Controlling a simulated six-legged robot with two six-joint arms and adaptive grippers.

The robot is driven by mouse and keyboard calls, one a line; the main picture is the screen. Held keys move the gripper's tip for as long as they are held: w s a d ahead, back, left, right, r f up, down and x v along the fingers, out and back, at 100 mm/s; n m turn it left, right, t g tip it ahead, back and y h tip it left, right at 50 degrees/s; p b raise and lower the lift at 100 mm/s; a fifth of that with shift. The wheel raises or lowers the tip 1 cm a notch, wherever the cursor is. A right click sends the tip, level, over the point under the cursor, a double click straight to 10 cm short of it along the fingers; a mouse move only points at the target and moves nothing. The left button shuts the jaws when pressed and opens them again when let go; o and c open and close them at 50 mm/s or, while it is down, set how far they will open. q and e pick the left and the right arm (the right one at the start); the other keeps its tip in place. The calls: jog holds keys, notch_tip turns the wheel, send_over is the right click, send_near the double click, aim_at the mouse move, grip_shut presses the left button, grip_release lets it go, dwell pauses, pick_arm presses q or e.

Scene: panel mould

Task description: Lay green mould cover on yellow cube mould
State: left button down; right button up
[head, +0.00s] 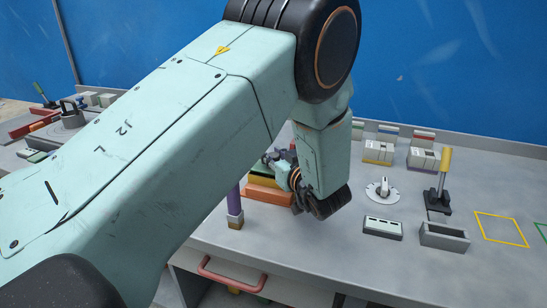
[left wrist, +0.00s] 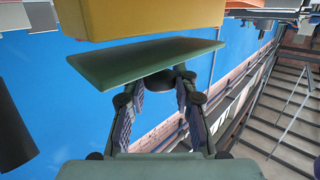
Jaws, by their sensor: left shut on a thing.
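The green mould cover (left wrist: 140,60) is a flat plate in the left wrist view. My left gripper (left wrist: 166,82) is shut on it at the plate's near side. The yellow cube mould (left wrist: 140,18) fills the top of that view, close to the cover's face; I cannot tell if they touch. In the head view the green cover (head: 263,170) shows as a thin layer over the yellow mould (head: 260,181), beside my left gripper (head: 290,180). My arm hides part of this spot. My right gripper is not in view.
An orange block (head: 267,194) lies under the yellow mould. A purple post (head: 235,207) stands in front. To the right are a white dial (head: 382,190), a yellow-handled lever (head: 443,175), a grey open box (head: 444,237) and a yellow outlined square (head: 500,229).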

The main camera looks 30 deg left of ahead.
pick_arm(q)
jog(key=shift+w, duration=0.25)
jog(key=shift+s+f, duration=0.2)
jog(key=shift+s, duration=0.1)
jog(key=shift+w+f, duration=0.25)
jog(key=shift+f, duration=0.2)
jog(key=c, duration=1.1)
grip_release()
jog(key=shift+s+r, duration=0.15)
jog(key=shift+s, duration=0.05)
jog(key=shift+c, duration=0.2)
jog(key=shift+o, duration=0.4)
jog(key=shift+w, duration=0.1)
jog(key=shift+w, duration=0.1)
